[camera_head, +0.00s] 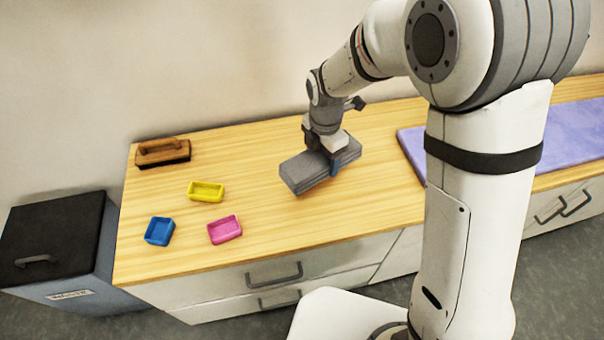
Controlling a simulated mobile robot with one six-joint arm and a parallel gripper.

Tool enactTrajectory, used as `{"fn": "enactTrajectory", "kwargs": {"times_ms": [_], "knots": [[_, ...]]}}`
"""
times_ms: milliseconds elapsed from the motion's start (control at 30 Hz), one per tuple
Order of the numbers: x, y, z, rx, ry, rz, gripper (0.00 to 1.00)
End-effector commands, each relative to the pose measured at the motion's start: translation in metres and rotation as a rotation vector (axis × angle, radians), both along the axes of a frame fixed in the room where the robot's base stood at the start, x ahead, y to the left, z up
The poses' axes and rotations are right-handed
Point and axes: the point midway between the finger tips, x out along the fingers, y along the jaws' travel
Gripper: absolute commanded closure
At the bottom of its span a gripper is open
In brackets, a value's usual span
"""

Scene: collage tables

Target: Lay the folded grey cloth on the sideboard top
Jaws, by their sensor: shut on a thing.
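The folded grey cloth (305,174) is a thick layered block at the middle of the sideboard top (260,230), which is light striped wood. My gripper (332,165) points down from above and is shut on the cloth near its middle. The cloth lies at a slant, its right end farther back. It is at or very close to the wood; I cannot tell whether it touches. The far finger is hidden behind the cloth and the gripper body.
Yellow (206,191), blue (159,231) and pink (225,229) trays sit left of the cloth. A purple mat (570,135) covers the right part. A dark-lidded bin (60,240) stands left of the sideboard. Wood in front of the cloth is clear.

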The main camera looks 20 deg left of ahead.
Motion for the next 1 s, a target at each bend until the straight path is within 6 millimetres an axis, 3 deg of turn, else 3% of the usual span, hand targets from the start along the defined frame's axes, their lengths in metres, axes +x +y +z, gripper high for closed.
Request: {"fn": "enactTrajectory", "kwargs": {"times_ms": [100,367,567,967,1000], "knots": [[-0.002,0.002,-0.026,-0.003,0.003,0.005,0.52],[-0.003,0.004,-0.049,-0.001,0.002,0.008,0.52],[-0.003,0.004,-0.077,-0.002,0.003,0.008,0.52],[-0.003,0.004,-0.084,0.0,0.0,0.009,0.52],[-0.003,0.004,-0.083,0.0,0.0,0.009,0.25]]}}
